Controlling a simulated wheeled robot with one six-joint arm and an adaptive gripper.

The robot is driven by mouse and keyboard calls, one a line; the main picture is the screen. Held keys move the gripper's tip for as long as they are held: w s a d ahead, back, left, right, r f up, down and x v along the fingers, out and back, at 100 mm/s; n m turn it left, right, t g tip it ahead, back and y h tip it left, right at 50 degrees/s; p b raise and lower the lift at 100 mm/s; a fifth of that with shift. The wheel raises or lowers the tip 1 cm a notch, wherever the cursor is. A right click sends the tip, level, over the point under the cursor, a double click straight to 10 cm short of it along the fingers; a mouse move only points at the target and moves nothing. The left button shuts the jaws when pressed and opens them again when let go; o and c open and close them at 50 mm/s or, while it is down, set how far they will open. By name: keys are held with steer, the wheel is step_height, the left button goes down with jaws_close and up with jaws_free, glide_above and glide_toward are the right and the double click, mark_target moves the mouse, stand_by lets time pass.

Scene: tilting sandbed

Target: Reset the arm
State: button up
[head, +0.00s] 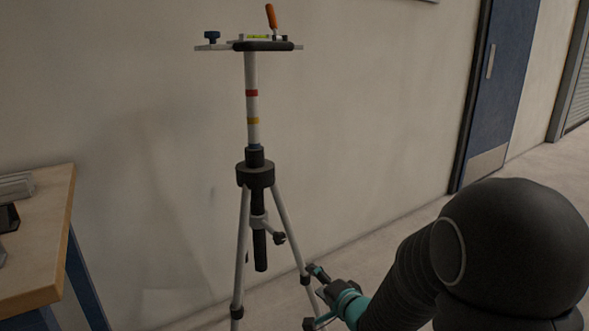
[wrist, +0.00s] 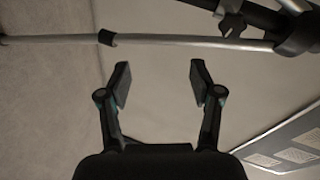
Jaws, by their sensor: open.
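My arm reaches in from the lower right of the head view. My gripper (head: 313,295) is low there, close to the right front leg of a tripod (head: 256,175). In the wrist view my gripper (wrist: 160,82) has its two fingers spread wide with nothing between them. A tripod leg (wrist: 190,42) crosses the wrist view beyond the fingertips, apart from them as far as I can tell. The tripod stands upright with a small platform (head: 222,47) on top, which carries an orange-handled lever, a level vial and a blue knob.
A wooden-topped table (head: 45,255) with blue legs stands at the left, with dark and grey items on it. A pale wall (head: 370,110) is behind the tripod. A blue door (head: 508,75) is at the right. Clear floor (head: 440,215) lies between tripod and door.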

steer(key=s+d+f+n+g+h, duration=0.3)
steer(key=d+f+h, duration=0.1)
steer(key=d+f, duration=0.2)
steer(key=s+d+r+n+g+h, duration=0.25)
steer(key=s+d+n+g, duration=0.2)
steer(key=s, duration=0.35)
steer(key=s+r+n, duration=0.2)
steer(key=s+r, duration=1.3)
steer(key=s, duration=0.2)
steer(key=shift+s+a+p, duration=0.35)
steer(key=shift+a, duration=0.05)
